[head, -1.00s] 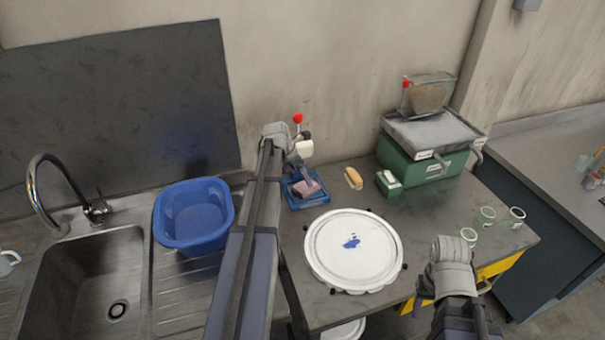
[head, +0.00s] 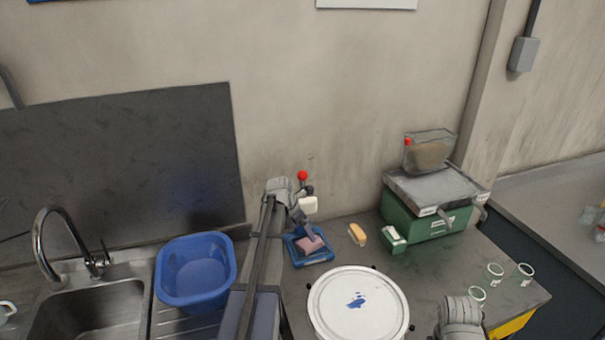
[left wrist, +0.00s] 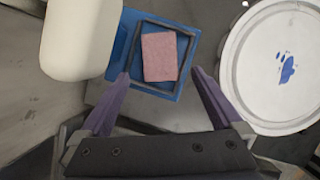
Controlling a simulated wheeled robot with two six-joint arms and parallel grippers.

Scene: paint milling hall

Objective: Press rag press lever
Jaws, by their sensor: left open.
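The rag press (head: 312,259) is a small blue frame on the table with a pink rag (head: 309,244) in it. The left wrist view shows the pink rag (left wrist: 159,56) inside the blue frame (left wrist: 187,84). A red ball knob (head: 302,175) stands on a dark stem behind my left wrist. A pale rounded block (head: 309,205) is beside the wrist and looms close at upper left in the left wrist view (left wrist: 80,40). My left gripper (left wrist: 160,74) is open and empty, pointing down over the rag, its height above it unclear. My right gripper is out of sight; only its grey wrist shows.
A white round lid with a blue smear (head: 358,300) lies in front of the press. A yellow sponge (head: 357,234), a green box (head: 393,240) and a green machine (head: 425,215) stand right. A blue basin (head: 195,270) is left, several glasses far right.

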